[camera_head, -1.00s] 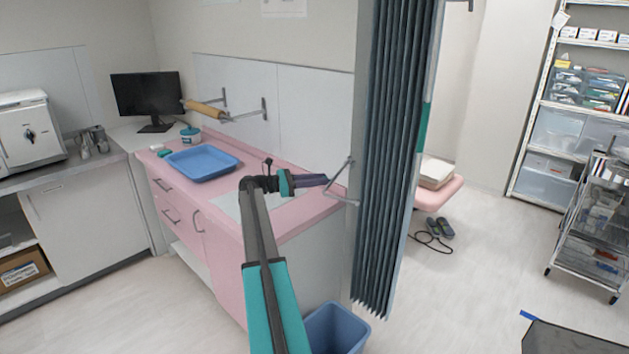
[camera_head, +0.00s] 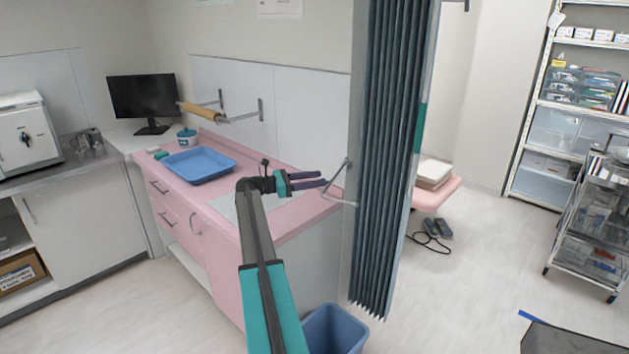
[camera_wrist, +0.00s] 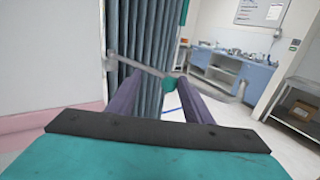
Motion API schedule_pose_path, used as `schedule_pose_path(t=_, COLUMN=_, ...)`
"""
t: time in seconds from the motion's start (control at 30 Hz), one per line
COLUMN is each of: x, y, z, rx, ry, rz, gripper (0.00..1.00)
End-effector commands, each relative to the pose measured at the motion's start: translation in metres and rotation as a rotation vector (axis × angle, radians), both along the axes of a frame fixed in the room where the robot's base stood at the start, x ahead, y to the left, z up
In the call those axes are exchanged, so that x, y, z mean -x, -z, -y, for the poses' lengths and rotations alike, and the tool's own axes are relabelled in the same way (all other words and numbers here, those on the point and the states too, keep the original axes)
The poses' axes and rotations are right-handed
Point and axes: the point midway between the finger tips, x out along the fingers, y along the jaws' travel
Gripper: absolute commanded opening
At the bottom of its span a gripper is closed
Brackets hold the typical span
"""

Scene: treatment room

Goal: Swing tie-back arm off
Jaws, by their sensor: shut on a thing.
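The tie-back arm (camera_head: 341,201) is a thin grey metal bar, bent at its free end, beside the edge of the pleated blue-grey curtain (camera_head: 392,150). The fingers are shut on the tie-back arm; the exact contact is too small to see.
A pink counter (camera_head: 304,218) with a blue tray (camera_head: 200,166) lies left of and below my gripper. A blue bin (camera_head: 335,330) stands on the floor. A wire cart (camera_head: 590,225) stands at the right, with open floor between it and the curtain.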

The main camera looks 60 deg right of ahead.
Motion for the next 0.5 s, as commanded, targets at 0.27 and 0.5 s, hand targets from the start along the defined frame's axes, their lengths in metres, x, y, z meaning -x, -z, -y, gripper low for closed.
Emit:
schedule_pose_path(t=0.27, x=-0.023, y=0.002, z=-0.017, rx=0.001, ry=-0.010, rz=0.001, gripper=0.38)
schedule_pose_path(t=0.5, x=-0.051, y=0.002, z=-0.044, rx=0.001, ry=-0.006, rz=0.001, gripper=0.38)
